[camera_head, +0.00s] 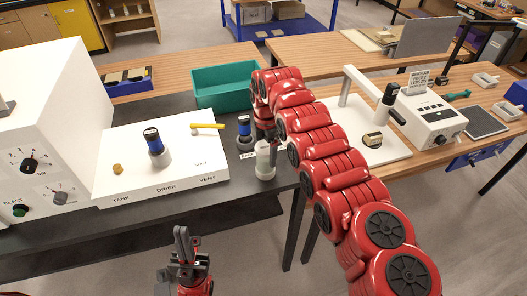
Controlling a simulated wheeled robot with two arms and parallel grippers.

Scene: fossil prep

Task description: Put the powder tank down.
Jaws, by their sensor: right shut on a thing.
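The powder tank (265,162) appears to be the pale, translucent bottle at the right end of the dark bench. It looks upright. My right gripper (270,138) is shut on its upper part; the red arm hides part of the grip. I cannot tell whether the tank's base touches the bench. A white board (190,167) marked TANK, DRIER and VENT lies to its left, with a small brass fitting (117,169) above the TANK word. My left gripper (183,240) is in front of the bench, pointing up, apart from everything; its jaw gap is unclear.
A blue-banded dark cylinder (245,132) stands close behind the tank. A similar one (155,148) stands on the board, near a yellow-handled part (207,126). A green bin (222,88) is behind. A white cabinet (45,140) stands left. The bench's front strip (200,203) is clear.

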